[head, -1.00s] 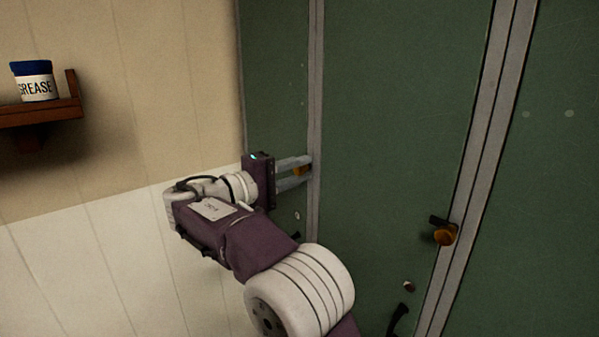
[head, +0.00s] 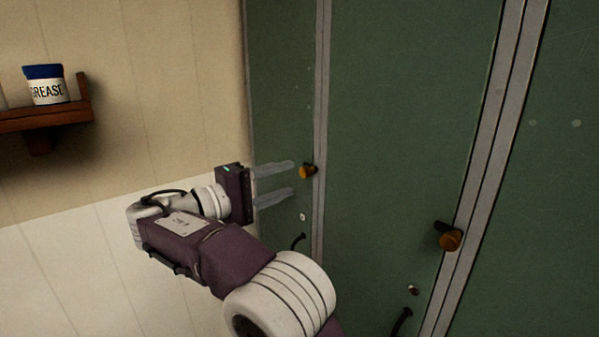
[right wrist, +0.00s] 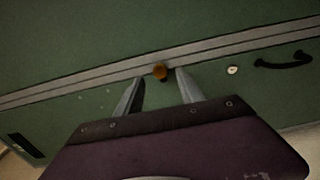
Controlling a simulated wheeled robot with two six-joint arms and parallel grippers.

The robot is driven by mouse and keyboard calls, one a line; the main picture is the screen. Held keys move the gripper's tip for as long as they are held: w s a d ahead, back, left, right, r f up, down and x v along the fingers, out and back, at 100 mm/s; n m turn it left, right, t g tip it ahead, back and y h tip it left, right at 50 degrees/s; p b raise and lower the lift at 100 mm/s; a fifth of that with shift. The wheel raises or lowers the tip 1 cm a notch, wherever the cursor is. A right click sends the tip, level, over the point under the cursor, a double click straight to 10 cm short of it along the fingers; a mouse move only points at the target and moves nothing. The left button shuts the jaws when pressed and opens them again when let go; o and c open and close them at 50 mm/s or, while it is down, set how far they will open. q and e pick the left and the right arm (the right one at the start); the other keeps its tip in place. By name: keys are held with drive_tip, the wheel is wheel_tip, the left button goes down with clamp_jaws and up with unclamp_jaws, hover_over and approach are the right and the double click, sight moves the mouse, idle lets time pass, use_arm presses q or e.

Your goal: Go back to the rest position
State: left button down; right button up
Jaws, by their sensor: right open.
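In the right wrist view the same knob (right wrist: 160,71) shows ahead, between and beyond the open fingers (right wrist: 155,88). My left gripper is in neither view.
A second knob (head: 450,239) with a dark stem juts out at the right grey strip. Dark curved handles (head: 401,322) show lower down. A wooden shelf (head: 45,116) with a grease tub (head: 45,85) is on the left wall. Free room lies left of the frame.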

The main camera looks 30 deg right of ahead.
drive_tip(key=shift+s+a, duration=0.15)
drive_tip(key=shift+a, duration=1.1)
drive_tip(key=shift+f, duration=0.1)
